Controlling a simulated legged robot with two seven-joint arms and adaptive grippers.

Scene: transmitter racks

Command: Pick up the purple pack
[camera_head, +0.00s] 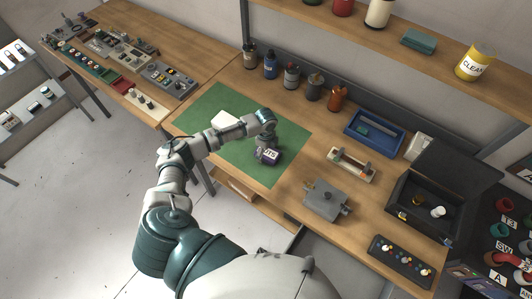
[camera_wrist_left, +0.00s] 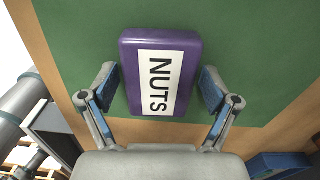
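The purple pack (camera_head: 268,156) lies on the green mat (camera_head: 209,108) on the workbench, with a white label. In the left wrist view the purple pack (camera_wrist_left: 160,72) shows its white "NUTS" label upward. My left gripper (camera_wrist_left: 160,90) is open, with one finger on each side of the pack's near part. I cannot tell whether the fingers touch it. In the head view my left gripper (camera_head: 267,143) is right at the pack and partly covers it. My right gripper is not in view.
Several bottles stand along the bench's back edge, including an orange one (camera_head: 337,98). A blue tray (camera_head: 374,133), a grey metal box (camera_head: 326,200) and an open black case (camera_head: 428,209) stand to the right. A white item (camera_head: 224,119) lies on the mat beside my arm.

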